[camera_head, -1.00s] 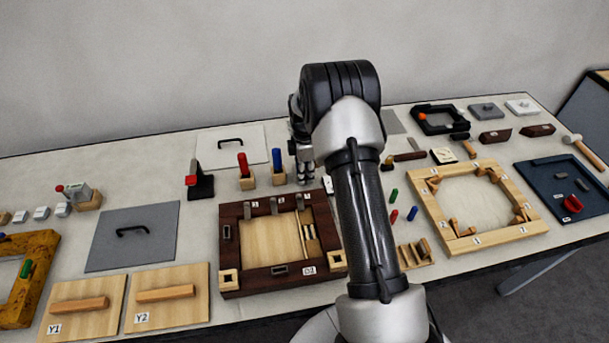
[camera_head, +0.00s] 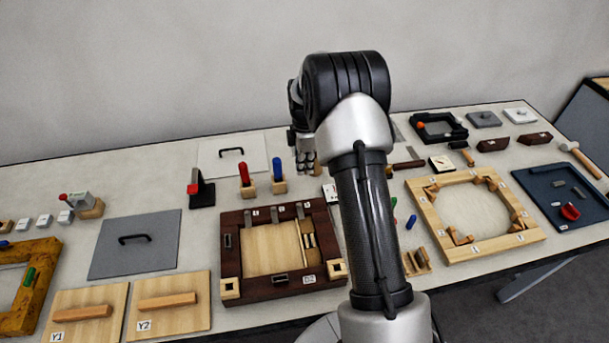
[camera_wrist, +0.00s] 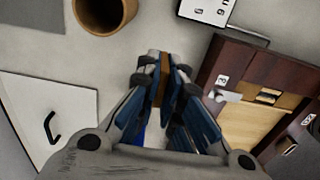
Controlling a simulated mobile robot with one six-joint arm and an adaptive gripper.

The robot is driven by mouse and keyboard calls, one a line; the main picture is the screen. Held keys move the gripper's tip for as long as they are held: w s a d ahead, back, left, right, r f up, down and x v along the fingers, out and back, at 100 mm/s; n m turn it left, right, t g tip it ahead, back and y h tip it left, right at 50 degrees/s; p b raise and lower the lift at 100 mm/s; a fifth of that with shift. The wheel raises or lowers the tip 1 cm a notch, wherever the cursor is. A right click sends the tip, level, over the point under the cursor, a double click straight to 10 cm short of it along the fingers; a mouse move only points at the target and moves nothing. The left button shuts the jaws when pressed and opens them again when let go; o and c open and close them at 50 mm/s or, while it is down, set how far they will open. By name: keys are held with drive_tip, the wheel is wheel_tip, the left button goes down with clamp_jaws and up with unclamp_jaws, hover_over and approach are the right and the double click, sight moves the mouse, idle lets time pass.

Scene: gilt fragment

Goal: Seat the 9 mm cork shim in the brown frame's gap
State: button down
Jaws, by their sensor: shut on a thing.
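My gripper (camera_head: 306,168) is raised above the table, behind the dark brown frame (camera_head: 234,270). In the wrist view my gripper (camera_wrist: 167,78) is shut on a thin brown piece, the cork shim (camera_wrist: 162,76), held upright between the fingertips. The shim cannot be made out in the head view. The brown frame has a pale wood panel inside and metal clips along its far side. Several small wooden pieces lie in a slot at its right. In the wrist view the frame (camera_wrist: 262,68) is to the right, apart from my gripper. I cannot tell which opening is the gap.
A red peg (camera_head: 244,169) and a blue peg (camera_head: 277,162) stand in wooden blocks left of my gripper. A white panel (camera_head: 209,156) and a grey panel (camera_head: 118,258) with handles lie further left. A pale wooden frame (camera_head: 432,222) is to the right, beyond my arm.

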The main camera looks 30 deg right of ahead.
wheel_tip(320, 180, up, 13)
drive_tip(key=p, duration=0.2)
drive_tip(key=s+a+f+m+b, duration=0.1)
drive_tip(key=s+a+f+m, duration=0.3)
drive_tip(key=s+a+m, duration=0.3)
drive_tip(key=s+a+f+m+b, duration=0.1)
drive_tip(key=s+a+f+m, duration=0.3)
drive_tip(key=s+a+m, duration=0.3)
drive_tip(key=a, duration=0.2)
drive_tip(key=shift+s+a+f+m, duration=0.15)
drive_tip(key=shift+s+a+m, duration=0.15)
drive_tip(key=shift+a+m, duration=0.1)
drive_tip(key=shift+w, duration=0.1)
drive_tip(key=m+p, duration=0.3)
approach(305, 162)
drive_tip(key=s+a+r, duration=0.1)
drive_tip(key=s+a, duration=0.1)
drive_tip(key=a, duration=0.2)
wheel_tip(305, 162, down, 19)
drive_tip(key=b, duration=0.4)
drive_tip(key=shift+f, duration=0.1)
drive_tip(key=shift+f, duration=0.1)
